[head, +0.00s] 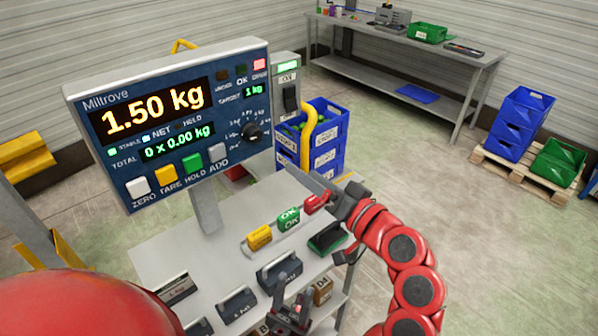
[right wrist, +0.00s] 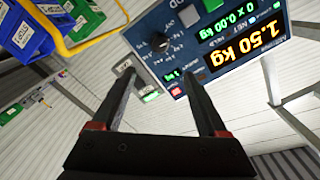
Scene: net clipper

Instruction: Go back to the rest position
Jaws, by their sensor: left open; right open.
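My right gripper (head: 338,203) is at the end of the red arm from the lower right, over the right side of the grey bench (head: 185,245). In the right wrist view its two dark fingers (right wrist: 165,115) stand apart with nothing between them. My left gripper (head: 290,318) is low at the front of the bench, open, near the dark handled weights; its arm is mostly out of view. The scale display (head: 175,120) reads 1.50 kg, with a total of 0 x 0.00 kg and a red lamp lit; it also shows upside down in the right wrist view (right wrist: 225,45).
Dark weights (head: 236,303) line the front. Blue crates (head: 325,135) stand behind. Floor to the right is clear up to the pallet (head: 500,165).

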